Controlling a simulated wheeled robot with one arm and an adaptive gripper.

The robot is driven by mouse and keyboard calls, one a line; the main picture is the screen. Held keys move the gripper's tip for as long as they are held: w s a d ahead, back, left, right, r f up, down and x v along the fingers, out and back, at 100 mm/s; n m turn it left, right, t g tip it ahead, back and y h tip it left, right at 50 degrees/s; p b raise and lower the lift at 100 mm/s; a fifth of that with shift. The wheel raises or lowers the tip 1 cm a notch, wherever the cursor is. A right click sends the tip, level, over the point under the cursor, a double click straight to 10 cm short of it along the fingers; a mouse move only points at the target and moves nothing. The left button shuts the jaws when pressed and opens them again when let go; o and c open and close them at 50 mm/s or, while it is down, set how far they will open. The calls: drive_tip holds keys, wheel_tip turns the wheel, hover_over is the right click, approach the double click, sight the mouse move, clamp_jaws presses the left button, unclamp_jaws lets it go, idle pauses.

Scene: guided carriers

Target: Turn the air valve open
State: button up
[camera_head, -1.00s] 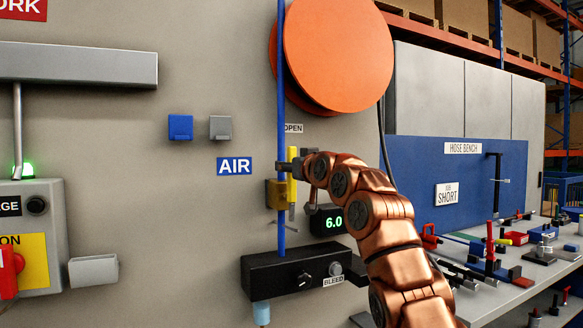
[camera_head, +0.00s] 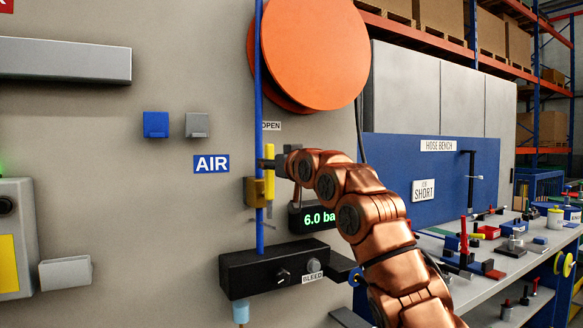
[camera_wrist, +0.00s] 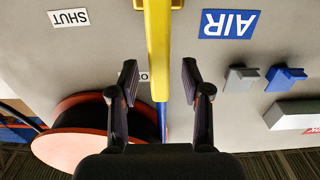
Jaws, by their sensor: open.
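The air valve (camera_head: 258,190) is a brass-coloured body on a vertical blue pipe (camera_head: 259,80), right of the blue AIR sign (camera_head: 211,164). Its yellow lever (camera_head: 269,158) stands upright, in line with the pipe, pointing up towards the OPEN label (camera_head: 271,126). My gripper (camera_head: 274,163) is at the lever. In the wrist view, which is upside down, the open fingers (camera_wrist: 158,75) stand either side of the lever (camera_wrist: 159,40), with a gap on both sides. The SHUT label (camera_wrist: 68,18) shows off to one side there. A display (camera_head: 319,218) below my arm reads 6.0.
An orange reel (camera_head: 315,50) hangs above my arm. A black block (camera_head: 285,268) with knobs and a BLEED label sits below the valve. Blue and grey hooks (camera_head: 156,124) are on the wall to the left. A cluttered hose bench (camera_head: 505,245) stands to the right.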

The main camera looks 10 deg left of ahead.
drive_tip(key=v, duration=0.9)
drive_tip(key=shift+s, duration=0.15)
idle(0.4)
drive_tip(key=shift+f, duration=0.15)
